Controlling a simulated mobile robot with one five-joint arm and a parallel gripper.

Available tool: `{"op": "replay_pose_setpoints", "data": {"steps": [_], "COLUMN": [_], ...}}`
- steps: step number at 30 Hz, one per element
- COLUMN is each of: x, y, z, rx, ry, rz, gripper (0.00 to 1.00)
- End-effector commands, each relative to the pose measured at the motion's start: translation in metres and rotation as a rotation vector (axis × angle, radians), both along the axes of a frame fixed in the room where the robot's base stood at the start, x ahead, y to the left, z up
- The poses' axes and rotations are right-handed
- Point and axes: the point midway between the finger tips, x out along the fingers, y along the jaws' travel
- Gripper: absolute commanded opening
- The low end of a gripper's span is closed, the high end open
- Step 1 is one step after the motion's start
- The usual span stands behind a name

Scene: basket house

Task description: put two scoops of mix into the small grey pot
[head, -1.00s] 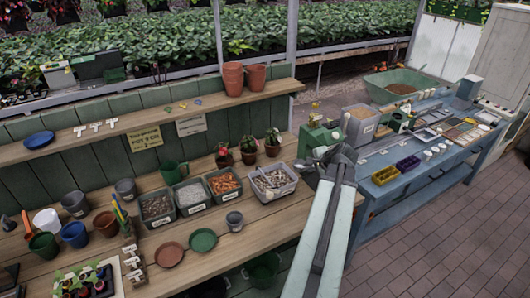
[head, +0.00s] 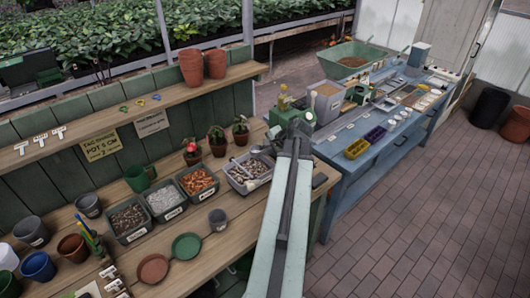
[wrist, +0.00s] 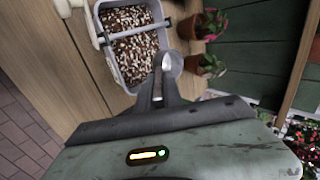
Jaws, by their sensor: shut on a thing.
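My gripper (head: 293,128) is shut on a small metal scoop (wrist: 173,64). The scoop's bowl shows bright and silvery, and I cannot make out any mix in it. The bowl also shows in the head view, left of my gripper. The grey bin of brown-and-white mix (wrist: 108,18) lies just beyond the scoop in the wrist view. In the head view this bin (head: 232,180) stands on the wooden bench, left of and below my gripper.
Several labelled tubs (head: 163,202) stand left of the bin. A red saucer (head: 152,269) and a green saucer (head: 187,246) lie near the front edge. Potted plants (head: 217,141) stand behind the bin. A blue table (head: 345,185) with trays is at the right.

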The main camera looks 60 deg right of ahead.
Motion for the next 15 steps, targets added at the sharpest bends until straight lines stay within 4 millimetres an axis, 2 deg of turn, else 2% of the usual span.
{"op": "replay_pose_setpoints", "data": {"steps": [5,15], "x": [0.004,0.007], "y": [-0.001,-0.001], "z": [-0.017,-0.068], "rx": [0.01,0.033], "ry": [0.03,0.098], "rz": [0.003,0.0], "gripper": [0.0,0.0]}}
